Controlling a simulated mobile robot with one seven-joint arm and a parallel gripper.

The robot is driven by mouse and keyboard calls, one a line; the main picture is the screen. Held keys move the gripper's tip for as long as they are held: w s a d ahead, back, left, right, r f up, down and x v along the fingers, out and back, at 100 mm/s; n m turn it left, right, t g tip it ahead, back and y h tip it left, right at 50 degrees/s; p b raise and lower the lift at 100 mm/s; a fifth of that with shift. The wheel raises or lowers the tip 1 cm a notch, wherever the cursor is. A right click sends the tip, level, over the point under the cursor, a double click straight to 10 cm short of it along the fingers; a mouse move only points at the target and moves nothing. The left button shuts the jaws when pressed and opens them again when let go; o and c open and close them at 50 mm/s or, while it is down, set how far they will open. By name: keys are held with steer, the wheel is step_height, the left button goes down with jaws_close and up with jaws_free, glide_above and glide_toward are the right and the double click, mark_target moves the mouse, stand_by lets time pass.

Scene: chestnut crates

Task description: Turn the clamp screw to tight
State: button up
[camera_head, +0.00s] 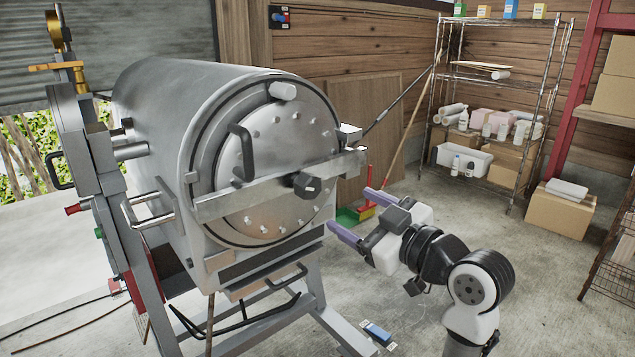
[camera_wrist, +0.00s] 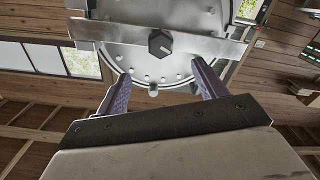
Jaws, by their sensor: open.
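The clamp screw (camera_head: 308,185) is a dark, faceted knob in the middle of a flat metal bar (camera_head: 240,197) across the round door (camera_head: 285,140) of a steel drum. It has a small pale mark on its face. In the wrist view the clamp screw (camera_wrist: 160,43) shows beyond and between my fingers, with the pale mark on its right side. My gripper (camera_head: 352,213) is to the right of and below the clamp screw in the head view, apart from it. Its two purple fingers are spread and empty. In the wrist view my gripper (camera_wrist: 161,72) points toward the door.
The door has a curved handle (camera_head: 241,152) and several bolts. A tubular handle (camera_head: 148,210) sticks out at the drum's left. A blue object (camera_head: 376,333) lies on the floor below. A wire shelf (camera_head: 490,79) and cardboard boxes (camera_head: 559,214) stand behind at the right.

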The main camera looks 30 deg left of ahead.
mark_target(314, 189)
steer(key=p+x, duration=0.2)
steer(key=x, duration=1.1)
steer(key=shift+p, duration=0.3)
steer(key=c, duration=1)
